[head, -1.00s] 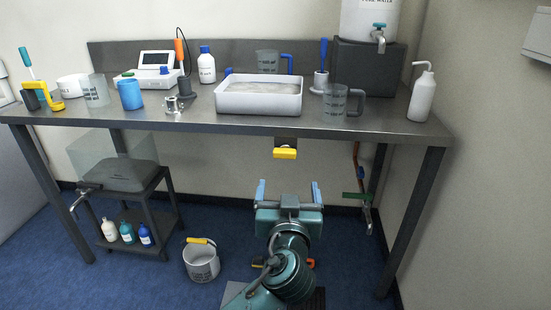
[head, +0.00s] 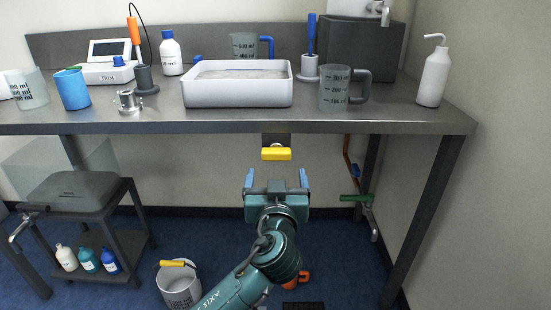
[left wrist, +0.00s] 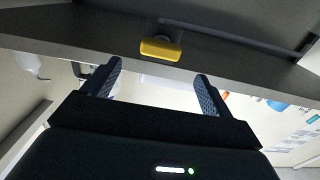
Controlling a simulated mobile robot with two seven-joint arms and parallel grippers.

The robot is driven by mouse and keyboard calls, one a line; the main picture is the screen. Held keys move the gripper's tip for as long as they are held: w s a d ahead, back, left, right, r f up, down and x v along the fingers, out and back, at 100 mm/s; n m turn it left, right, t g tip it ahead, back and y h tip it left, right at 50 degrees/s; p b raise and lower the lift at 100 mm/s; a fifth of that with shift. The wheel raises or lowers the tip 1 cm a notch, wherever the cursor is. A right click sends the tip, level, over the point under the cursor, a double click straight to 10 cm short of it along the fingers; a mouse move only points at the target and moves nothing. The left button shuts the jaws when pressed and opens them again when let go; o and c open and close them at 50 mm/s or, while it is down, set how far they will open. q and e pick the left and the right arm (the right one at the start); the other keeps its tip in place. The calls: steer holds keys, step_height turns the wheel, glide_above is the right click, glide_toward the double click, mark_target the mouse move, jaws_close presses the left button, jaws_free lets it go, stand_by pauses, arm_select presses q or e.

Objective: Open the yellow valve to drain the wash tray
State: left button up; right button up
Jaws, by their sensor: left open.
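The yellow valve handle (head: 276,154) hangs under the front edge of the table, below the white wash tray (head: 238,92), and lies crosswise. The tray holds greyish liquid. My left gripper (head: 277,180) is open and empty, a little below the handle and apart from it, fingers pointing up. In the left wrist view the yellow handle (left wrist: 161,49) is beyond and between the open fingertips of my left gripper (left wrist: 159,72). My right gripper is in neither view.
A grey bucket (head: 180,284) stands on the floor at lower left, beside a low stand (head: 106,225) with bottles. A pipe with a green-handled valve (head: 356,198) is at right. The steel table (head: 400,123) carries jugs and bottles. Space around the yellow handle is clear.

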mark_target(276, 157)
arm_select(q)
steer(key=w, duration=0.8)
steer(key=shift+w+b, duration=0.15)
steer(key=shift+b, duration=0.2)
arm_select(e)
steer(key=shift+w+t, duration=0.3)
arm_select(q)
steer(key=c, duration=1)
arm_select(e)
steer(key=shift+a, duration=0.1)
